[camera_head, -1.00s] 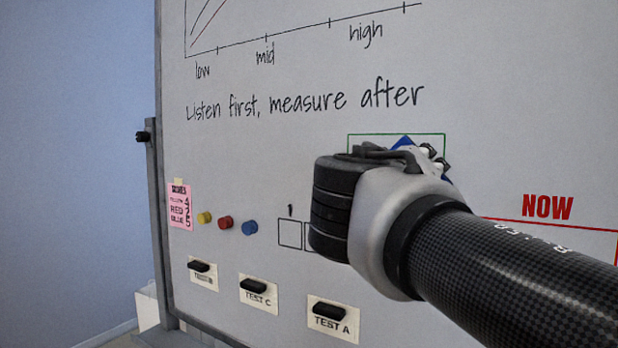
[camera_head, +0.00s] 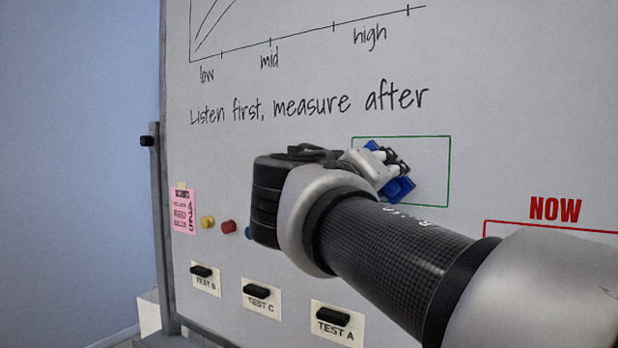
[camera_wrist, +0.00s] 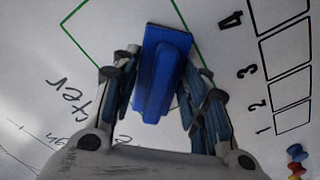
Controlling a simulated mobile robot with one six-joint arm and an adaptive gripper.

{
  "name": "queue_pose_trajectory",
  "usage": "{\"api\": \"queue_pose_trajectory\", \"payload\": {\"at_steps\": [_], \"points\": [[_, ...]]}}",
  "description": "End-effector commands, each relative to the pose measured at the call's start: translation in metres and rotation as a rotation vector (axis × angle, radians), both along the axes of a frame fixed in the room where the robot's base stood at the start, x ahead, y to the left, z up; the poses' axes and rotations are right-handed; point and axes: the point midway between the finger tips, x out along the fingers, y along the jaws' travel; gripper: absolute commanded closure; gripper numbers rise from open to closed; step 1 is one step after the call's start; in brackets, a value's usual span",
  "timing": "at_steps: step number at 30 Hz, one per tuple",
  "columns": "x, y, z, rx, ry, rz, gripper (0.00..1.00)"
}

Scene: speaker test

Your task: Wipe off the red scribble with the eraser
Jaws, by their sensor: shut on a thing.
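My gripper (camera_head: 384,168) is shut on the blue eraser (camera_head: 399,190), in front of the whiteboard at the left part of the green-outlined box (camera_head: 449,165). In the wrist view the eraser (camera_wrist: 161,75) sits between the two fingers, with the green outline (camera_wrist: 100,10) running behind it. Whether the eraser touches the board is hard to tell. No red scribble shows; the visible right part of the green box is bare, and its lower left is hidden behind my gripper and the eraser.
The whiteboard (camera_head: 290,170) has handwriting above, a red NOW box (camera_head: 555,209) at right, and a pink note (camera_head: 184,211) at left. Yellow (camera_head: 207,222) and red (camera_head: 229,227) magnets sit nearby. Black pieces on TEST labels (camera_head: 338,325) are below. In the wrist view, numbered boxes (camera_wrist: 285,60) are at right.

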Motion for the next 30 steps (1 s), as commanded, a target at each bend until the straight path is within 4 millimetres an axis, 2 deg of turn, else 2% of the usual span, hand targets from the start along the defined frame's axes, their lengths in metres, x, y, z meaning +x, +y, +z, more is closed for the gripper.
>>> {"api": "queue_pose_trajectory", "payload": {"at_steps": [7,21,30], "points": [[-0.003,0.002,0.0,0.0,-0.003,0.001,0.78],[-0.04,0.029,0.001,0.0,-0.002,0.003,0.78],[-0.049,0.035,0.001,0.0,-0.001,-0.001,0.78]]}}
